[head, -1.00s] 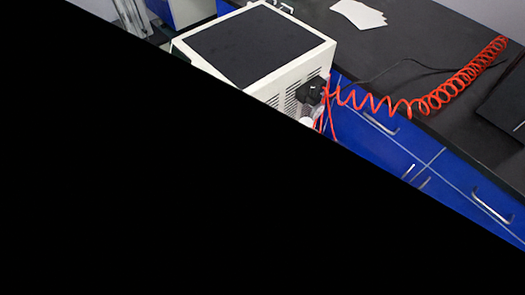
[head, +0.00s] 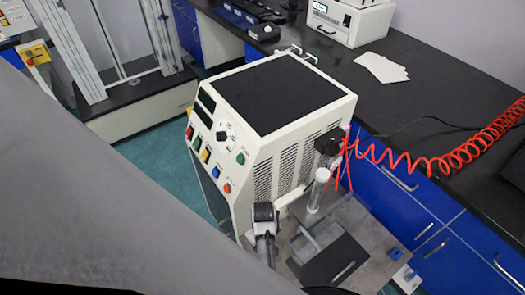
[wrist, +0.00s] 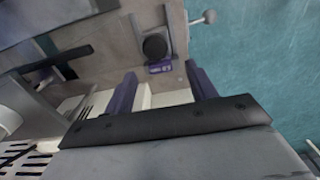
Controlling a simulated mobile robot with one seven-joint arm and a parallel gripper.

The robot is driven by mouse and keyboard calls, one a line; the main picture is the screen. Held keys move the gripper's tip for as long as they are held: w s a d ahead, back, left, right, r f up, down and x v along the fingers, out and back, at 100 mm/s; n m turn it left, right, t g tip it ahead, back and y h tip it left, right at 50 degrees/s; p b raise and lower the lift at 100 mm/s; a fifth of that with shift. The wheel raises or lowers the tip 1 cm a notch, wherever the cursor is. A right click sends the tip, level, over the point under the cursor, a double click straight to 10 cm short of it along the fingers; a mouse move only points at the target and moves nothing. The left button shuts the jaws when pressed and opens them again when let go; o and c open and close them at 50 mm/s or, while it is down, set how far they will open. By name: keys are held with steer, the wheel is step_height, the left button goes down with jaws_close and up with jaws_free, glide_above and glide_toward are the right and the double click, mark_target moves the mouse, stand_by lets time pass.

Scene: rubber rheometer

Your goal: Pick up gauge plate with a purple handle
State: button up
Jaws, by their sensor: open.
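In the wrist view my gripper (wrist: 161,78) is open, with its two dark purple fingers apart and nothing visibly held. Ahead of the gap is a small purple block (wrist: 160,67) with light marks, below a round black knob (wrist: 155,46) on a grey-brown surface. I cannot tell whether this block is the gauge plate's purple handle. No gauge plate can be made out clearly.
A white machine (head: 270,130) with a black top stands beside the platform. A coiled red hose (head: 440,160) runs to the dark bench (head: 425,90). A clear cylinder (head: 318,190) stands upright by the machine. Teal floor (wrist: 255,60) is open at the right in the wrist view.

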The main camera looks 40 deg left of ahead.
steer(key=shift+f, duration=1.65)
steer(key=shift+w, duration=0.1)
steer(key=c, duration=1.2)
